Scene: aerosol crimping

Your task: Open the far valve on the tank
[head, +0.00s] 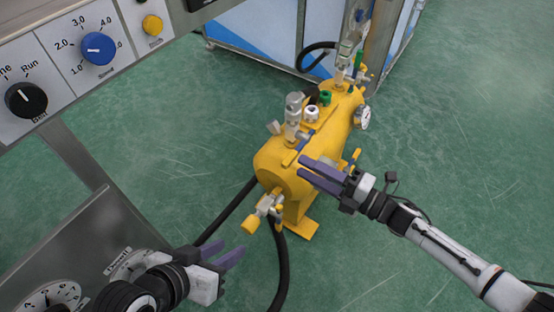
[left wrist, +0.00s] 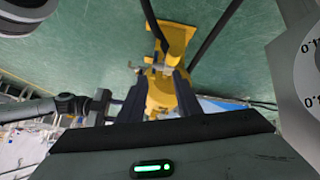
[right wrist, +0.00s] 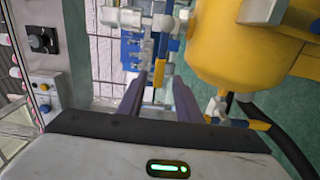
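The yellow tank (head: 268,160) stands on the floor in the middle of the head view; it also shows in the left wrist view (left wrist: 160,97) and right wrist view (right wrist: 225,55). A valve with a yellow handle (head: 252,223) is on its near end. Silver fittings (head: 345,58) stand at its far end; their handle position is too small to tell. My right gripper (head: 302,166) is open and empty, in front of the tank's right side in the picture; contact cannot be told. My left gripper (head: 232,252) is open and empty, below and left of the near valve.
A control panel with a blue knob (head: 98,48) and a black knob (head: 25,99) fills the upper left. Black hoses (head: 281,270) run from the tank. A pressure gauge (head: 363,118) is on its far right side. The green floor (head: 460,130) at right is clear.

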